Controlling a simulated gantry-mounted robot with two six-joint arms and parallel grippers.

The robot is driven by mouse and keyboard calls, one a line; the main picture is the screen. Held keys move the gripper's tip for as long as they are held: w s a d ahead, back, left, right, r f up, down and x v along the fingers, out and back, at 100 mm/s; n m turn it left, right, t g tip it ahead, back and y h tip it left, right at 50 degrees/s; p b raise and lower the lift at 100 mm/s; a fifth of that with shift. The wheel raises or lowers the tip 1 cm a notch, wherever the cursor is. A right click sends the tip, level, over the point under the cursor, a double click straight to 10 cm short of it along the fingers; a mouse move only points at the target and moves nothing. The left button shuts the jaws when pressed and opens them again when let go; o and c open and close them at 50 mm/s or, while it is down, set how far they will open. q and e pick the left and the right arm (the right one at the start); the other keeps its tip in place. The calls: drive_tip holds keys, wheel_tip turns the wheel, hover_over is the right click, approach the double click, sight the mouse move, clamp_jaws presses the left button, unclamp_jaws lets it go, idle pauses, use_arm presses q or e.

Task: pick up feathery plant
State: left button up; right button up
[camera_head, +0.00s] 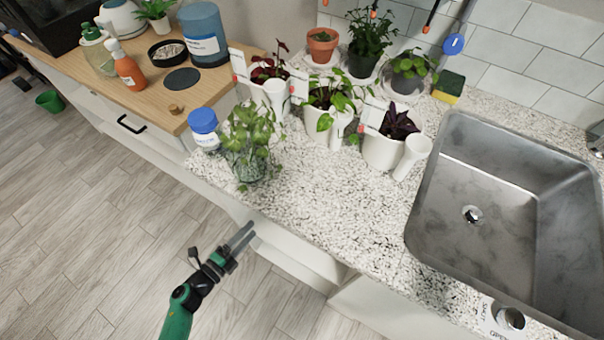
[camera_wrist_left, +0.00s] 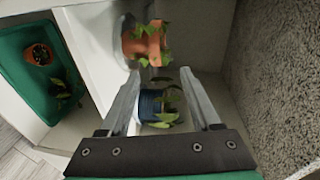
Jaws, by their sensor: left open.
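The bushy, fine-leaved dark green plant (camera_head: 371,38) stands in a dark pot at the back of the counter in the head view. It looks the most feathery, but I cannot be sure it is the named plant. My left gripper (camera_head: 241,237) is open and empty in front of the counter's front edge, far from that plant. In the left wrist view, the open fingers (camera_wrist_left: 160,88) point into a white shelf space. A plant in a blue pot (camera_wrist_left: 151,105) shows between the fingers, and a plant in a terracotta pot (camera_wrist_left: 146,43) is beyond them. My right gripper is out of view.
White planters (camera_head: 381,152) and a glass vase plant (camera_head: 250,140) crowd the speckled counter (camera_head: 330,215). A sink (camera_head: 480,200) is at right. A green tray (camera_wrist_left: 15,45) with potted plants is left in the wrist view.

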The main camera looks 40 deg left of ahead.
use_arm(q)
drive_tip(key=w+b, duration=0.1)
drive_tip(key=w+f+b, duration=0.1)
drive_tip(key=w, duration=0.1)
drive_tip(key=w+b, duration=0.1)
drive_tip(key=shift+w+a+f, duration=0.1)
drive_tip(key=shift+w+f, duration=0.2)
drive_tip(key=shift+w, duration=0.2)
drive_tip(key=w+b, duration=0.1)
drive_tip(key=w, duration=0.1)
drive_tip(key=w+f+b, duration=0.1)
drive_tip(key=w, duration=0.1)
drive_tip(key=shift+f+b, duration=0.15)
drive_tip(key=shift+b, duration=0.15)
drive_tip(key=shift+w, duration=0.55)
drive_tip(key=shift+s, duration=0.1)
drive_tip(key=shift+c, duration=0.2)
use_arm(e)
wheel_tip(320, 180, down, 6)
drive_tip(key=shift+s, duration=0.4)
use_arm(q)
clamp_jaws()
